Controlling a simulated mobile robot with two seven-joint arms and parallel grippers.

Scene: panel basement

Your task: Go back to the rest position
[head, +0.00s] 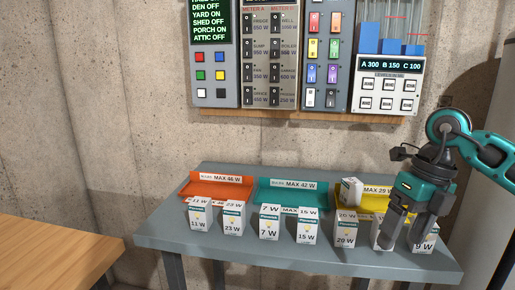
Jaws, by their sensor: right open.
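My right gripper (403,240) comes in from the right, with its fingers pointing down over the front right of the grey table (290,262). Its jaws are open, in front of or among the white bulb boxes there. It partly hides one box (377,234) and the 9 W box (427,240). I cannot tell whether the fingers touch either box. My left gripper is not in view.
An orange tray (186,188), a teal tray (262,193) and a yellow tray (372,203) line the table's back. A white box (351,191) is at the yellow tray. Several boxes stand in front. Wall panels (271,55) hang above; a wooden surface (50,255) is at left.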

